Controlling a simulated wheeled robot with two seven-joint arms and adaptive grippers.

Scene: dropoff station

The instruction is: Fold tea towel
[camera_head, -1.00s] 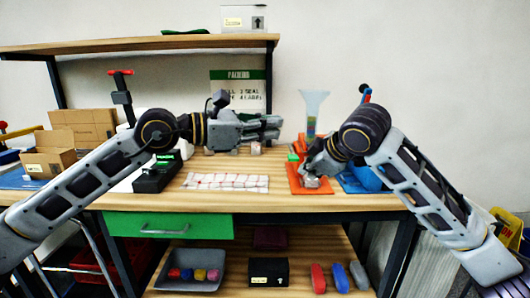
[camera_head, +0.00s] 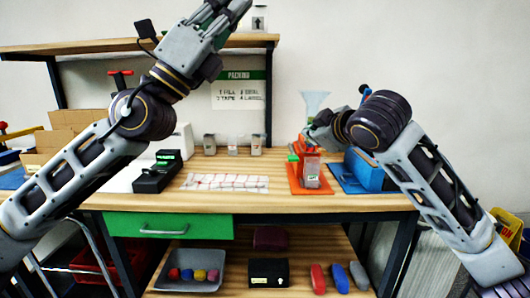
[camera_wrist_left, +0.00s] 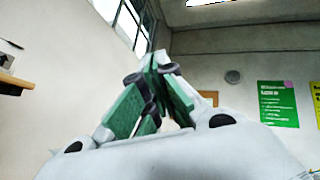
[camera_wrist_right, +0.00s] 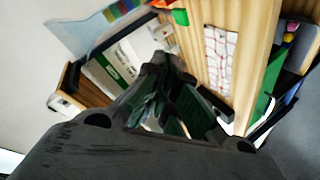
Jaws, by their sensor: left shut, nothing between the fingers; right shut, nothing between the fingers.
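The tea towel (camera_head: 226,182), white with red lines, lies flat as a strip on the wooden table, left of centre. It also shows in the right wrist view (camera_wrist_right: 221,60). Whether it has more than one layer I cannot tell. My left gripper (camera_head: 232,8) is raised high before the upper shelf, well above the towel, shut and empty; its fingers show in the left wrist view (camera_wrist_left: 158,62) against the wall. My right gripper (camera_head: 312,130) is shut and empty above the orange mat (camera_head: 298,190), to the right of the towel and apart from it.
A black device (camera_head: 157,173) stands left of the towel. Several small jars (camera_head: 232,146) stand behind it. On the orange mat is a clear-and-red container (camera_head: 310,170); a blue bin (camera_head: 362,171) and a funnel (camera_head: 314,102) are nearby. The table in front of the towel is clear.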

